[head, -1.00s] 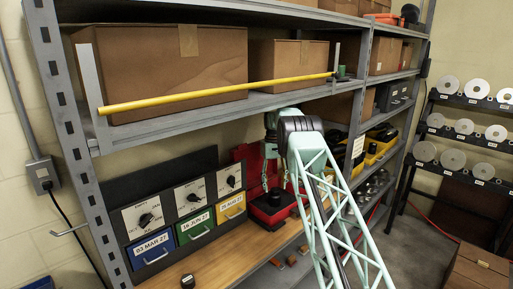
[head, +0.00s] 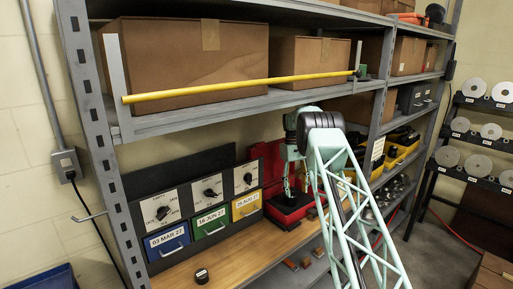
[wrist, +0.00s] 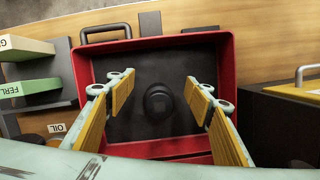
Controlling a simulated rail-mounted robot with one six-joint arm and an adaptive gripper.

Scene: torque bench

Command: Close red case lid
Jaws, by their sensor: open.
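The red case (head: 303,213) sits on the wooden bench at the right of the drawer panels. Its red lid (head: 268,157) appears to stand raised behind it, partly hidden by my arm. In the wrist view the case is an open red-rimmed box (wrist: 227,75) with a dark interior and a round black knob-like piece (wrist: 158,101) inside. A dark handle (wrist: 105,28) shows at its far edge. My gripper (wrist: 165,88) is open and empty, its yellow-padded fingers apart over the case. In the head view my gripper (head: 291,187) points down at the case; contact cannot be told.
Blue, green and yellow drawers (head: 210,222) with dials stand left of the case. A small black knob (head: 201,276) lies on the bench (head: 228,262). A shelf with a yellow bar (head: 240,88) and cardboard boxes (head: 190,60) hangs above. Labelled blocks (wrist: 25,47) lie beside the case.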

